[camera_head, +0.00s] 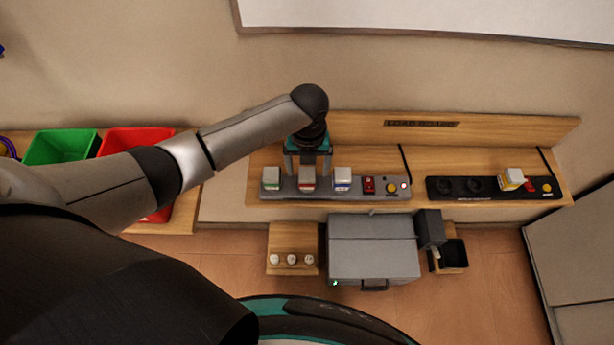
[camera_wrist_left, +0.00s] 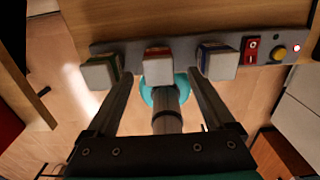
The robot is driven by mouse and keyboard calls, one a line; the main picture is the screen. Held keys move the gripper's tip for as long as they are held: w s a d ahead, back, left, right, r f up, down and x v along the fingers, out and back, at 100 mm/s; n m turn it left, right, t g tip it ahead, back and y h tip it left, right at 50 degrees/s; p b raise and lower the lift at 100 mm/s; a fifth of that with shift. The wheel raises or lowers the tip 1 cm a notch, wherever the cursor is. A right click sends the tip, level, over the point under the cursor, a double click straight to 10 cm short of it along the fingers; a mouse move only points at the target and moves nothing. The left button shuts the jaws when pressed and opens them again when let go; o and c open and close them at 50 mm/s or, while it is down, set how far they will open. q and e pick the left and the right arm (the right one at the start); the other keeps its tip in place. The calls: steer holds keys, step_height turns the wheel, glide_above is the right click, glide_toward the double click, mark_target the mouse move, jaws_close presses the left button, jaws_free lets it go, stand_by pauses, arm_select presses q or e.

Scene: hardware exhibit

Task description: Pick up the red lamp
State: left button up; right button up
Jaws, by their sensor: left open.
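The red lamp, a white-topped block with a red band (camera_head: 307,184), stands in the middle of three on a grey strip (camera_head: 375,193). It also shows in the left wrist view (camera_wrist_left: 158,66). The green-banded lamp (camera_head: 271,178) is to its left and the blue-banded lamp (camera_head: 343,179) to its right. My left gripper (camera_head: 308,170) is open and points down over the red lamp. In the left wrist view its fingers lie on either side of the red lamp, between it and its neighbours. I cannot tell the exact height gap. My right gripper is not in view.
The strip also carries a red switch (camera_head: 369,185) and a yellow button (camera_head: 391,188). A black strip (camera_head: 465,188) with a yellow-banded lamp (camera_head: 511,178) is at the right. A grey box (camera_head: 373,247) stands in front. Green (camera_head: 60,147) and red bins (camera_head: 135,140) are at the left.

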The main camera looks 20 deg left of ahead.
mark_target(307, 173)
arm_select(q)
steer(key=shift+a+f, duration=0.1)
steer(key=shift+f, duration=1.55)
steer(key=shift+c, duration=0.4)
jaws_close()
